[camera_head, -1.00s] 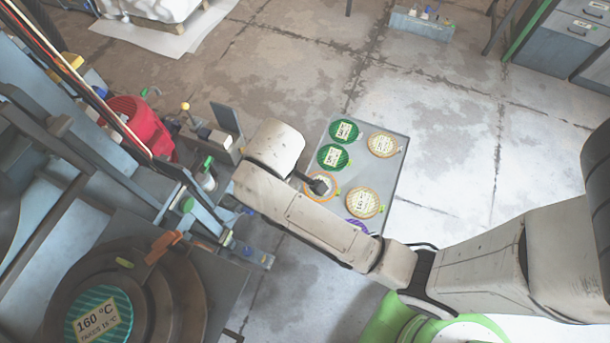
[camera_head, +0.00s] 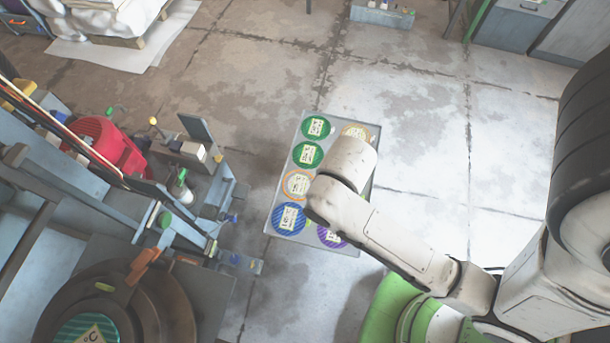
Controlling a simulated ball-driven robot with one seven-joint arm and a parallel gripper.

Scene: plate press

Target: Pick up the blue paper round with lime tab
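The blue paper round (camera_head: 289,219) lies flat at the near left of the grey tray (camera_head: 268,212). It has diagonal stripes and a pale label.
Two green rounds (camera_head: 307,154), an orange-rimmed round (camera_head: 296,185), a purple round (camera_head: 330,237) and a tan round (camera_head: 356,132) share the tray. A press with a dark round plate (camera_head: 150,300) stands at the left.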

